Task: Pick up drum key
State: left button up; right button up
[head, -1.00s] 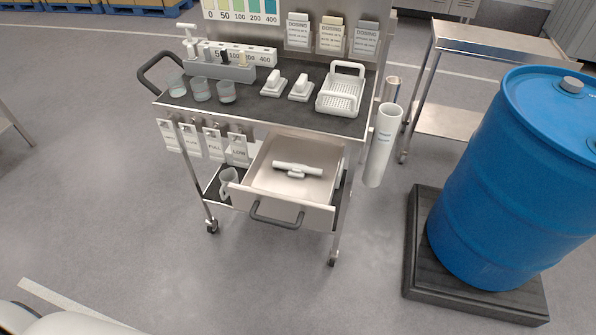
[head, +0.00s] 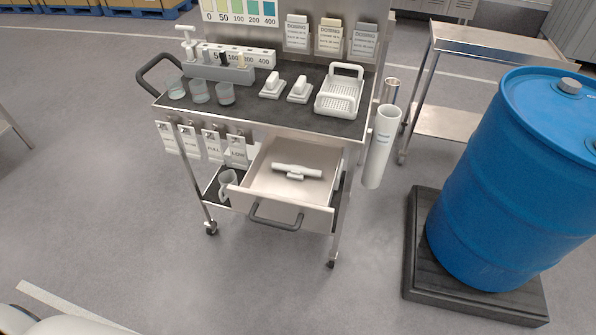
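A pale grey T-shaped tool, which looks like the drum key (head: 297,171), lies in the open drawer (head: 262,188) of the metal cart. It lies roughly crosswise, with a short stub towards the drawer front. The drawer is pulled out towards me and has a dark bar handle (head: 276,219). Neither of my grippers shows in the head view. A pale rounded part, perhaps of my own body, shows at the bottom left edge.
The cart top (head: 250,108) holds several cups, a white rack (head: 340,92) and small white blocks. Tags hang at its left front. A blue drum (head: 512,185) stands on a dark pallet (head: 470,265) at right. The floor (head: 100,215) in front is clear.

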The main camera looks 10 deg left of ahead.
aim_at(296, 173)
jog(key=i+j+z, duration=0.25)
jog(key=j, duration=0.3)
jog(key=i+j+z, duration=0.25)
jog(key=i+j, duration=0.15)
jog(key=j, duration=0.25)
jog(key=i+j+z, duration=0.15)
jog(key=j, duration=0.2)
